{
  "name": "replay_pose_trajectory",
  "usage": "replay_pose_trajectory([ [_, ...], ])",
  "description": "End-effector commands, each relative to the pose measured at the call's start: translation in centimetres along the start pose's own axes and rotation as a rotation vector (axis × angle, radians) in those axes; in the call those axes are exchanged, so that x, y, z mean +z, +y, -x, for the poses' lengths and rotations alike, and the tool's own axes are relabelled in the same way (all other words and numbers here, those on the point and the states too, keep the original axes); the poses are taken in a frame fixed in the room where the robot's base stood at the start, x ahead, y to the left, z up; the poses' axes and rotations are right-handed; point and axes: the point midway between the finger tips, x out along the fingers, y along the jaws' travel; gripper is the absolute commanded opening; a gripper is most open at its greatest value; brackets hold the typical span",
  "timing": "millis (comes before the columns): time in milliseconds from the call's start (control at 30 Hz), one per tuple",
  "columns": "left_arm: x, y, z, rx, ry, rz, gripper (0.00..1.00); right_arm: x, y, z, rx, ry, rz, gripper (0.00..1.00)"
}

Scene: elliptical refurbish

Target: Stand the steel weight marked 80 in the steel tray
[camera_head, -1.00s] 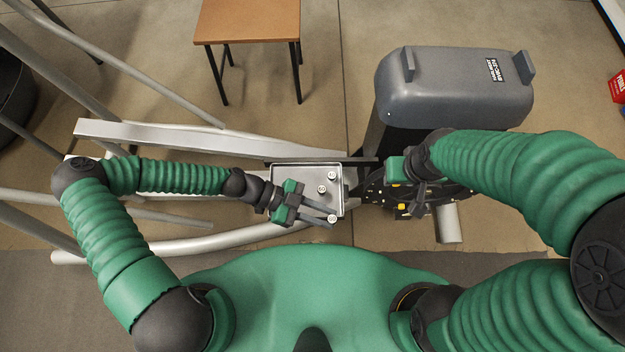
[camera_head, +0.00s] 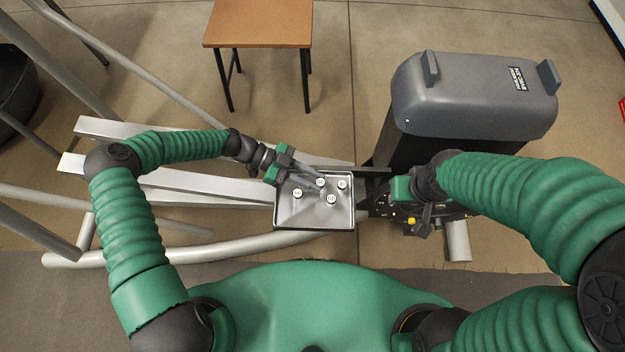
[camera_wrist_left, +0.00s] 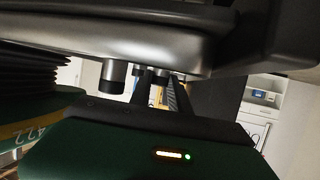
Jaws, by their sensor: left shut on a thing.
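The steel tray (camera_head: 285,222) lies in the middle of the head view. Several small steel weights with pale marked tops are over it; the marks are too small to read. My left gripper (camera_head: 318,180) reaches in from the tray's upper left, shut on one steel weight (camera_head: 320,182) over the tray's back half. I cannot tell whether this weight touches the tray floor. Other weights stand at the left (camera_head: 298,192), right (camera_head: 342,184) and front (camera_head: 331,199). The left wrist view shows the fingers (camera_wrist_left: 165,92) and a dark cylinder (camera_wrist_left: 113,76) beside them. My right gripper (camera_head: 425,216) is right of the tray, its jaws unclear.
The tray sits on the grey metal frame (camera_head: 190,190) of a machine. Its grey housing (camera_head: 475,95) stands at the back right, with dark parts by my right gripper. A brown-topped table (camera_head: 258,25) stands behind.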

Motion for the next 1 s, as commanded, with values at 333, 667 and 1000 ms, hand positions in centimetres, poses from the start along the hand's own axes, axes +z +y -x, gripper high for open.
replay_pose_trajectory([
  [333,0.2,0.1,0.1,-0.001,-0.006,0.001,0.32,0.0,0.0,0.1,0.000,0.001,0.000,0.36],
  [667,-0.1,-0.1,4.4,-0.007,-0.007,0.001,0.32,-0.3,0.0,1.2,0.000,0.001,0.000,0.36],
  [1000,0.0,0.0,11.5,-0.003,-0.006,0.000,0.32,-0.5,0.0,2.1,0.000,0.000,0.000,0.36],
])
